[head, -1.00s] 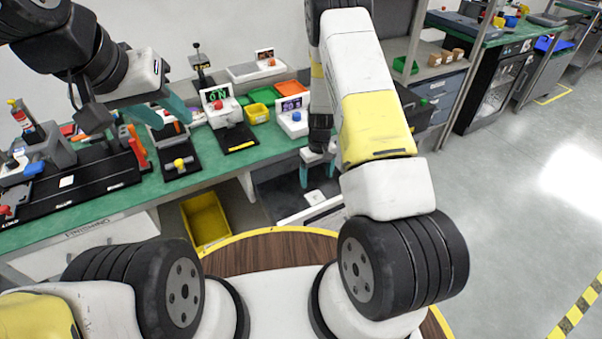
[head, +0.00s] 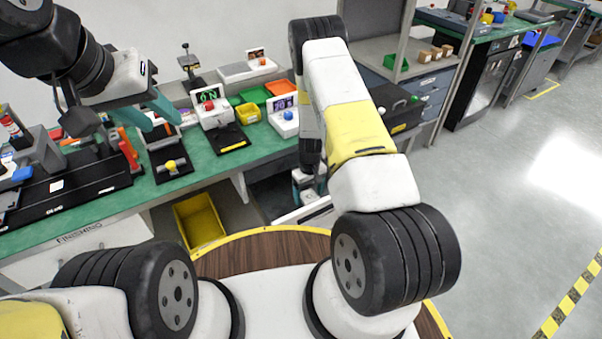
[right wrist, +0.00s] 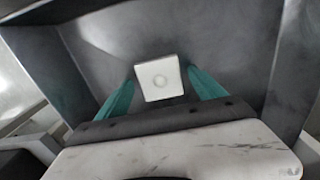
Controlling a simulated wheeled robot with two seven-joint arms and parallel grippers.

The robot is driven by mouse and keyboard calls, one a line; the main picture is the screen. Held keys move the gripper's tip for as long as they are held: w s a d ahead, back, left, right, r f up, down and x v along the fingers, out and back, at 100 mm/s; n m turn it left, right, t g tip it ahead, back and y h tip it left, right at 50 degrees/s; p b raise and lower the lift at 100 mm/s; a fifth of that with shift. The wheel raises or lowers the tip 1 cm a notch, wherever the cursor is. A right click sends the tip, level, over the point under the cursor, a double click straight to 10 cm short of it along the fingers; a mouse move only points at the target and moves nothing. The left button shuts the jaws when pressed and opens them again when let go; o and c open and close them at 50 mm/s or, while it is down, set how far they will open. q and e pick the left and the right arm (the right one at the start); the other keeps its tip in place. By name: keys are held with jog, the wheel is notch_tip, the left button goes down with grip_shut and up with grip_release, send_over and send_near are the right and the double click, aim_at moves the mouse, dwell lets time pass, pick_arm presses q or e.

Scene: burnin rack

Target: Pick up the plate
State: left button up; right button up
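In the head view my right gripper (head: 309,188) reaches low into the bin below the bench, and the plate is hidden there. My left gripper (head: 157,112) is open and appears empty, above the green bench.
The green bench (head: 215,165) carries a black fixture with a yellow knob (head: 172,167), a white display unit (head: 213,108), and green, yellow and orange trays. A yellow bin (head: 200,221) stands below the bench. The bin walls rise close around my right gripper.

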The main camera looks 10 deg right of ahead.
jog(key=c, duration=1.4)
